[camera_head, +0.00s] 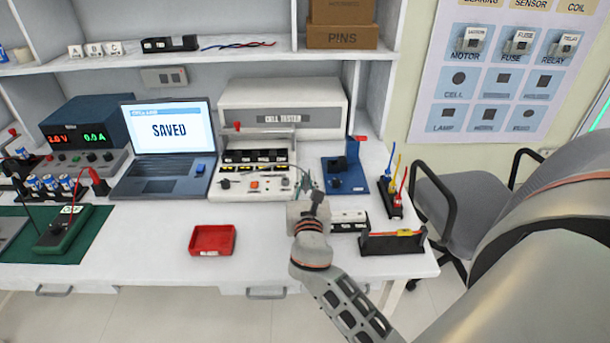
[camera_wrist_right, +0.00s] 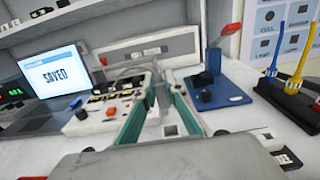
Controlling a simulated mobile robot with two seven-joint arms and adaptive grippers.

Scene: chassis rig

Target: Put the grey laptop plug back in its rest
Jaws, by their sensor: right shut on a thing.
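My right gripper (camera_head: 311,186) is shut on a small grey piece, which I take for the grey laptop plug (camera_wrist_right: 159,92). It is mostly hidden between the fingers. The gripper is over the table, just right of the cell tester's front panel. My left gripper is in neither view.
The cell tester (camera_head: 282,105) is behind the gripper. A blue stand (camera_head: 345,176), a white block with dark sockets (camera_head: 348,221), a black rack (camera_head: 392,242) and coloured leads (camera_head: 395,180) stand at right. A red tray (camera_head: 212,240) is front left, with clear table around it.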

